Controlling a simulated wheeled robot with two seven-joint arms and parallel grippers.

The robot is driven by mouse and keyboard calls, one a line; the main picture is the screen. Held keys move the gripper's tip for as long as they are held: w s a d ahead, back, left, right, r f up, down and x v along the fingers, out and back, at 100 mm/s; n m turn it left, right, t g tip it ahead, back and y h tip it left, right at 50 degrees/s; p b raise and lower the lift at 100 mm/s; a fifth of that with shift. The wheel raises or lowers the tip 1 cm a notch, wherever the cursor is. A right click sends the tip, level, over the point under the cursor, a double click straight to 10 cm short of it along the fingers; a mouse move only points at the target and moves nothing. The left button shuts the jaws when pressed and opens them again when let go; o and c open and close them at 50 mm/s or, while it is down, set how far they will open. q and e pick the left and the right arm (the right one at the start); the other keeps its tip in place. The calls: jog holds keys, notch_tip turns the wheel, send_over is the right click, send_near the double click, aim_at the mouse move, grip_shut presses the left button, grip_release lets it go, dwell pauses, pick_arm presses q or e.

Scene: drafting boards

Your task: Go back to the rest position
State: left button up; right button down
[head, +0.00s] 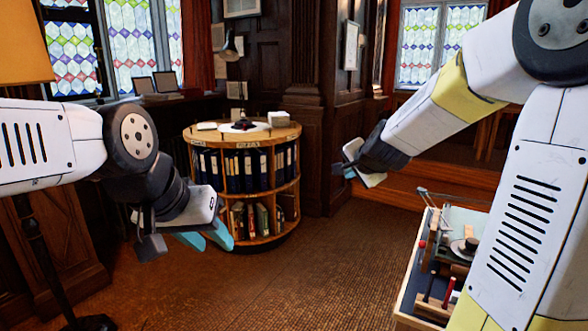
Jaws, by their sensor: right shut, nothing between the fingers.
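My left gripper (207,238) hangs in front of the round bookcase, at the left of the head view. My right gripper (345,170) is near the middle of the view, pointing left at the end of the arm that comes in from the upper right. It is shut and holds nothing. Its fingers are small and partly hidden by its own body. Both grippers are in the air, and I see neither touching anything.
A round wooden bookcase (242,139) with binders stands behind my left gripper. A tray (405,290) with tools lies at lower right, partly hidden by my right arm. A floor lamp (40,250) stands at far left. The brown floor (300,270) between is clear.

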jog(key=s+n+g, duration=0.5)
jog(key=s+n, duration=0.6)
jog(key=s, duration=1.8)
jog(key=shift+s+a+f+y, duration=0.35)
jog(key=shift+a+y, duration=0.05)
